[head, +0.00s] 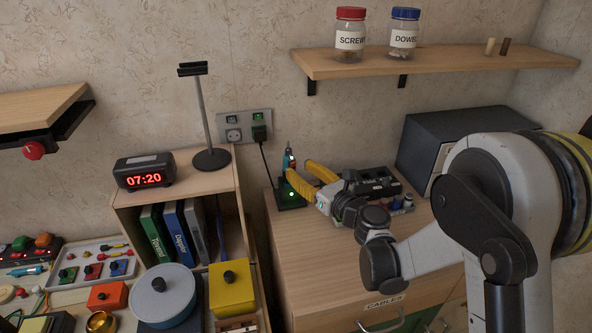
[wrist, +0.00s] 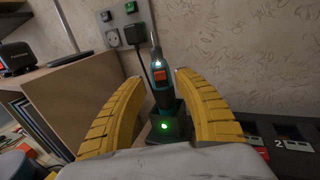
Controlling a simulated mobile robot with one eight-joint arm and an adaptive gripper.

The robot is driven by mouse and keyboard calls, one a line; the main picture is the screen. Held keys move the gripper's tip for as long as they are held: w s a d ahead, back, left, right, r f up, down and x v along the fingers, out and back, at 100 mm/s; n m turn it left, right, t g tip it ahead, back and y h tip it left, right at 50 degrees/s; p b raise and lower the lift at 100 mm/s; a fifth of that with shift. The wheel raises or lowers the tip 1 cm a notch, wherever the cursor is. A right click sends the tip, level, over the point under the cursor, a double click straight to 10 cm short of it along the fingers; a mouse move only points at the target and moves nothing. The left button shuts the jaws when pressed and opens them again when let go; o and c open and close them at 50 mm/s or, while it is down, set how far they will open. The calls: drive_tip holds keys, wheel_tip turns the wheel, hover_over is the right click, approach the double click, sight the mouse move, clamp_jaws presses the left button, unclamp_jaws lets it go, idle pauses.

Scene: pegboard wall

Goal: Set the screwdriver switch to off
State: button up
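A teal and dark screwdriver (wrist: 161,92) with an orange-red part stands upright in a black dock (wrist: 176,131) with a lit green light. A small white light glows near the screwdriver's top. In the head view the screwdriver (head: 289,160) is partly hidden by my gripper. On the wall, a plate (head: 233,127) has two sockets and two small switches. The switch above the black plug (head: 260,132) shows green, as it does in the wrist view (wrist: 131,7). A cable runs down from the plug. My gripper (wrist: 162,82) is open and empty, its yellow fingers on either side of the screwdriver.
A black device with numbered bays (head: 375,183) sits right of the dock, and a dark box (head: 425,140) beyond it. A shelf (head: 430,60) with two jars hangs above. A stand (head: 210,158) and clock (head: 144,172) sit on the cabinet at left.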

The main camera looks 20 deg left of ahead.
sight(293, 164)
drive_tip(key=shift+x, duration=1.25)
